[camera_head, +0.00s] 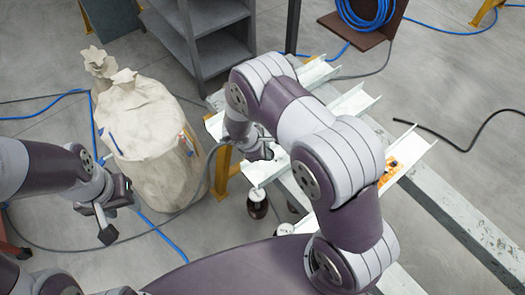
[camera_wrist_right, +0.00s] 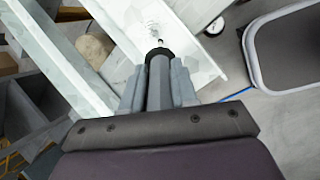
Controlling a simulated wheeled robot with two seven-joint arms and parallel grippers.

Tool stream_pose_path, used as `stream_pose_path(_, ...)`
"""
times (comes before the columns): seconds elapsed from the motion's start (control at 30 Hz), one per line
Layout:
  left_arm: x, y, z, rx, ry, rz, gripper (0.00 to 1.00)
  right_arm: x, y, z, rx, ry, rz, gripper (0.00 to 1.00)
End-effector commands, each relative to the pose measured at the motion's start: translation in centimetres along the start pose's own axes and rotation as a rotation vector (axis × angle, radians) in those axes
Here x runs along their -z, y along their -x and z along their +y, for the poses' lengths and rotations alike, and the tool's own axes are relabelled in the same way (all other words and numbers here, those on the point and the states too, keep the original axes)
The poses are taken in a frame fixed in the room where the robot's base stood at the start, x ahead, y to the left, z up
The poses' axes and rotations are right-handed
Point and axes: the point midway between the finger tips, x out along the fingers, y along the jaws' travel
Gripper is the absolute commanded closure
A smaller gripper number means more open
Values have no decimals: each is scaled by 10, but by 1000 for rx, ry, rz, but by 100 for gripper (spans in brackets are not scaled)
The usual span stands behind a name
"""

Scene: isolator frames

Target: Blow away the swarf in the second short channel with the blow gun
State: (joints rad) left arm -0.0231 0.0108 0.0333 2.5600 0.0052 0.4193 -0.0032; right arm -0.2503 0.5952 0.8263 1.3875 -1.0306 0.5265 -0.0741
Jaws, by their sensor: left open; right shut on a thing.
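My right gripper (camera_wrist_right: 158,88) is shut on the blow gun (camera_wrist_right: 159,54), whose dark nozzle points away from the wrist camera. Just beyond the tip, a small patch of grey swarf (camera_wrist_right: 154,28) lies in a white channel (camera_wrist_right: 190,62). I cannot tell whether the nozzle touches the channel. In the head view my right gripper (camera_head: 262,151) is low over a white channel (camera_head: 262,172), with my arm hiding much of the row. Other white channels show behind it (camera_head: 352,102) and at the right (camera_head: 415,160). My left gripper (camera_head: 105,217) is open and empty, away from the channels.
A beige sack (camera_head: 150,125) stands on the floor between my left gripper and the channels. A grey shelf (camera_head: 205,45) stands at the back. A dark jar (camera_head: 257,205) is below the near channel. Orange pieces (camera_head: 389,172) are by the right channel. Hoses cross the floor.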

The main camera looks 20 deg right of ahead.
Motion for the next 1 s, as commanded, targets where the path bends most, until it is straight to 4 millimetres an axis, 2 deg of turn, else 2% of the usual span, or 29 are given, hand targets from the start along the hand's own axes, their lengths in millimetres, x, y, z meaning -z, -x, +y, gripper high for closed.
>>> stream_pose_path(1.0,0,-3,0,0,0,0,56,-17,-9,13,-1,-2,0,100)
